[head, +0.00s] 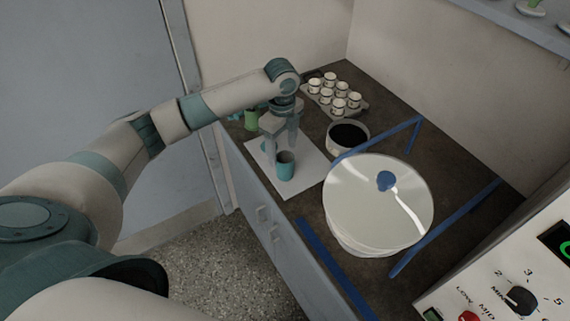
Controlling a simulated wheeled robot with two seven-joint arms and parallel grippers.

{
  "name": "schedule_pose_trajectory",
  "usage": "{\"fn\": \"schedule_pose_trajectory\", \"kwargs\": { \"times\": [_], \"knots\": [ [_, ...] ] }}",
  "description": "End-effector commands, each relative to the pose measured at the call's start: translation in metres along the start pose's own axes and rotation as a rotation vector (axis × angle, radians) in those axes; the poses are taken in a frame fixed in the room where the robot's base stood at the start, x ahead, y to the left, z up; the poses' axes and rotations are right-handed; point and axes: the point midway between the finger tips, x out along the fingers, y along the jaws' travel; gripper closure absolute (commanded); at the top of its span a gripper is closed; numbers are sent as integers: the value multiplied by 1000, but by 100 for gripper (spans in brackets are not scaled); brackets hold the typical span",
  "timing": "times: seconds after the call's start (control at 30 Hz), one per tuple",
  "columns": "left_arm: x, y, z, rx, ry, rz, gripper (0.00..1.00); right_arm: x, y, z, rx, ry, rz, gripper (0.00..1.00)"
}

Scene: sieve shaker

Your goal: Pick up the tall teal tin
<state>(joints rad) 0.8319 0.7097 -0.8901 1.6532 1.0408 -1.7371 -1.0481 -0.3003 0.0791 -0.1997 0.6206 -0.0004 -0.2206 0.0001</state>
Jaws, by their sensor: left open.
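The tall teal tin (286,168) stands upright on a white sheet (311,163) on the dark counter, with its open top facing up. My left gripper (281,150) points down just above and around the tin's upper end, its fingers apart. I cannot tell whether a finger touches the tin. Another teal piece shows partly behind the left finger. My right gripper is not in view.
A large white lidded round vessel (385,200) with a blue knob stands right of the sheet, between blue bars. A bowl with dark contents (347,138) and a tray of several white cups (361,109) stand behind. A green object (251,119) is at the left. A control panel (500,290) is at lower right.

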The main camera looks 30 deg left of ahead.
Motion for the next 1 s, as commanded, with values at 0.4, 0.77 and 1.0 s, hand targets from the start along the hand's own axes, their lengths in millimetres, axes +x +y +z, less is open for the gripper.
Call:
{"fn": "schedule_pose_trajectory", "kwargs": {
  "times": [0.4,0.77,1.0],
  "knots": [
    [32,0,0,0,0,0,38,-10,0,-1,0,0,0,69],
    [36,0,-2,-1,1,2,38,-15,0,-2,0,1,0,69],
    [63,-3,-8,-1,0,4,38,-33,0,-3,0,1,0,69]
  ]
}}
